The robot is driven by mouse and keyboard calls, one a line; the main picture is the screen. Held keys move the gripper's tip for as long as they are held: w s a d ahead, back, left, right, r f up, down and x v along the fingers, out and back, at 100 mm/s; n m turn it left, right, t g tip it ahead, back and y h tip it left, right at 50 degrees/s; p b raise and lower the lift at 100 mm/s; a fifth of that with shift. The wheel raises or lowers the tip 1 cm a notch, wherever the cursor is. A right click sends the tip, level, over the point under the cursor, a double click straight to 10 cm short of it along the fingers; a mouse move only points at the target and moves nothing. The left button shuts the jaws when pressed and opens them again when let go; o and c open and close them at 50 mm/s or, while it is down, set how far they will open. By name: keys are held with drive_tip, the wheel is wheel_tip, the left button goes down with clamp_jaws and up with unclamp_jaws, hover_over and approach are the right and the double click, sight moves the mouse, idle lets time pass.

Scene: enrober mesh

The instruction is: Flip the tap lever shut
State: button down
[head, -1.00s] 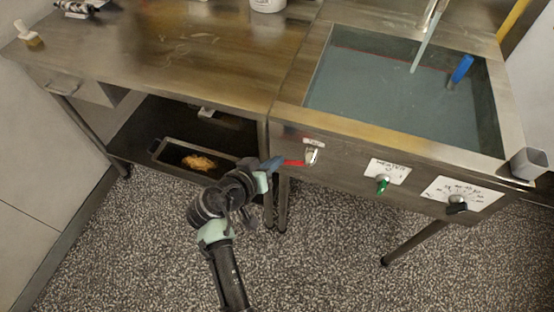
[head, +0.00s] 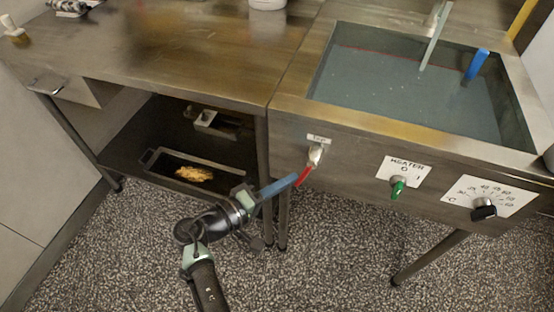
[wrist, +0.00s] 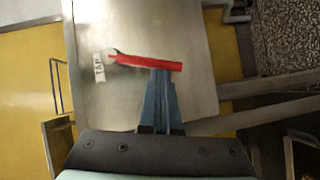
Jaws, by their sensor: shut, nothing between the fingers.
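The red tap lever (head: 304,177) hangs from the metal tap (head: 315,155) on the front panel of the sink unit, slanting down and left from its pivot. In the wrist view the lever (wrist: 150,63) runs across in front of my fingers, beside a small "TAP" label (wrist: 99,68). My gripper (head: 295,179) has its blue fingers shut with nothing between them. The fingertips (wrist: 163,72) are at the lever's free end and appear to touch it from the left side; exact contact is hard to tell.
The water-filled sink (head: 410,85) is above the panel. A green heater knob (head: 398,189) and a black temperature dial (head: 484,209) sit to the right of the tap. A table leg (head: 284,205) stands close below the gripper. A tray (head: 152,159) with food lies on the lower shelf.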

drive_tip(key=shift+s+d+f+n+h+b, duration=0.15)
drive_tip(key=shift+d+f+n+h+b, duration=0.3)
drive_tip(key=shift+d+n, duration=0.2)
drive_tip(key=shift+s+d, duration=0.1)
drive_tip(key=shift+d, duration=0.05)
drive_tip(key=shift+d+f, duration=0.1)
